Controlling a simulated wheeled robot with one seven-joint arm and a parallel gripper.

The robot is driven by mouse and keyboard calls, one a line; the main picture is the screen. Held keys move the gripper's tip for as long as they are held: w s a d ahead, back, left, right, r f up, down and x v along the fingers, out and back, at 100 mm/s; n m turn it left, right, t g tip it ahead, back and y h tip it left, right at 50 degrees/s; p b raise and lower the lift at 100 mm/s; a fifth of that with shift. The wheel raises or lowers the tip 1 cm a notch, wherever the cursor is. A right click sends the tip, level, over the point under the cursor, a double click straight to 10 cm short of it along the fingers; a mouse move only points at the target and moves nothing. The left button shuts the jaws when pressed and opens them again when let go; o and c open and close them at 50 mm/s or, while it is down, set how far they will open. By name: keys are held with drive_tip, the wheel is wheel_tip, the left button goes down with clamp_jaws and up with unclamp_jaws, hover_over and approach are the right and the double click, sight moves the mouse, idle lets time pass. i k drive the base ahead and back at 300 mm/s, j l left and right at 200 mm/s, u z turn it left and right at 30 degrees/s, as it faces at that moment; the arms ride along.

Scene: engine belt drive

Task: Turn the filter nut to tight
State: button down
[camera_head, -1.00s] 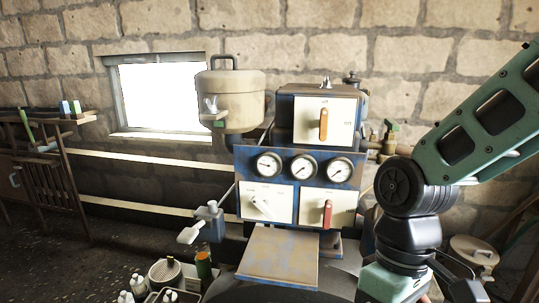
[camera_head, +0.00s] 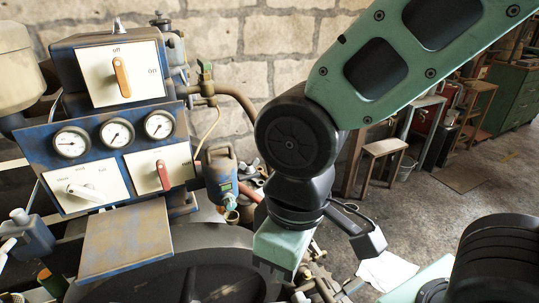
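A blue and rusty-brown filter-like canister (camera_head: 221,178) is mounted at the right side of the engine panel. A small teal round fitting (camera_head: 230,201) shows at its lower end; it may be the filter nut, but I cannot tell its turn position. My gripper (camera_head: 280,262) points down to the right of the canister and nearer to the camera, apart from it in the picture. My wrist and hand hide the fingers, so I cannot see whether they are open or hold anything.
The blue control panel (camera_head: 103,125) with gauges and switches stands at left, with a worn metal plate (camera_head: 127,240) below. A curved brown pipe (camera_head: 235,93) runs behind the canister. A wooden stool (camera_head: 382,150) stands behind my arm. Open floor (camera_head: 440,215) lies right.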

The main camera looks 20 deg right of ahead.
sight(248, 170)
drive_tip(key=i+l+u, duration=0.15)
drive_tip(key=l+u, duration=0.15)
drive_tip(key=l, duration=0.3)
drive_tip(key=l+u, duration=0.3)
drive_tip(key=l, duration=0.3)
drive_tip(key=i, duration=0.05)
